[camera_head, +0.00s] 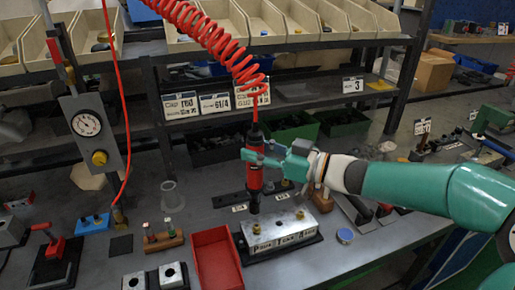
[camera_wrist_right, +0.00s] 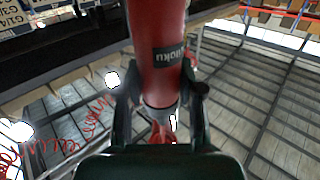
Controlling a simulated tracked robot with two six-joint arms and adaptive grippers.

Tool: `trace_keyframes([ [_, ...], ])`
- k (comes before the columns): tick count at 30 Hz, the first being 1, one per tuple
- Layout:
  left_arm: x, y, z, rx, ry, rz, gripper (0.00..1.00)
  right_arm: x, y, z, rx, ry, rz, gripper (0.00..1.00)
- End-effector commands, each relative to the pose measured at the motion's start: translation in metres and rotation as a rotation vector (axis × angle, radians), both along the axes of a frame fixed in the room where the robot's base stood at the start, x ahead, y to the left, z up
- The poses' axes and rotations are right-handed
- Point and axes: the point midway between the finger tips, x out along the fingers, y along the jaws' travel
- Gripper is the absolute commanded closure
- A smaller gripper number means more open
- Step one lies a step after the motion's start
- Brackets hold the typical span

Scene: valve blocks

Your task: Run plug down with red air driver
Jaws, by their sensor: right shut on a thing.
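The red air driver (camera_head: 254,176) is upright, its black lower end above the left part of the silver valve block (camera_head: 282,236). A coiled red hose (camera_head: 215,38) runs up from its top. My right gripper (camera_head: 258,158) is shut around the driver's body. In the right wrist view the driver (camera_wrist_right: 160,40) fills the space between the dark fingers (camera_wrist_right: 160,108). Small round parts show on the block's top, one near its left end and one near its right; I cannot tell which is the plug, nor whether the driver touches it. My left gripper is out of view.
A red tray (camera_head: 217,262) stands left of the block. A wooden stand (camera_head: 163,240) with small tools and a second metal block (camera_head: 153,279) are further left. Bins (camera_head: 215,148) and a shelf (camera_head: 290,95) lie behind. A gauge panel (camera_head: 91,130) stands at left.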

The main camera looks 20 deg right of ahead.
Motion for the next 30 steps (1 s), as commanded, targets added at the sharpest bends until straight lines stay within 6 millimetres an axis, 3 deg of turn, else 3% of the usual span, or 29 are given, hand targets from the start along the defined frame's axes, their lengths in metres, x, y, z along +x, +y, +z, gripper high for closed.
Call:
trace_keyframes([
  [8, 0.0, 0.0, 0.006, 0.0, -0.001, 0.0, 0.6, -0.002, -0.004, 0.002, -0.009, -0.004, -0.01, 1.0],
  [21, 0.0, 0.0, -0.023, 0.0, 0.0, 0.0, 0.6, -0.002, -0.003, -0.036, -0.009, -0.005, -0.008, 1.0],
  [30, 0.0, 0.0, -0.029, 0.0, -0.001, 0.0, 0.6, -0.002, -0.003, -0.047, -0.009, -0.005, -0.008, 1.0],
])
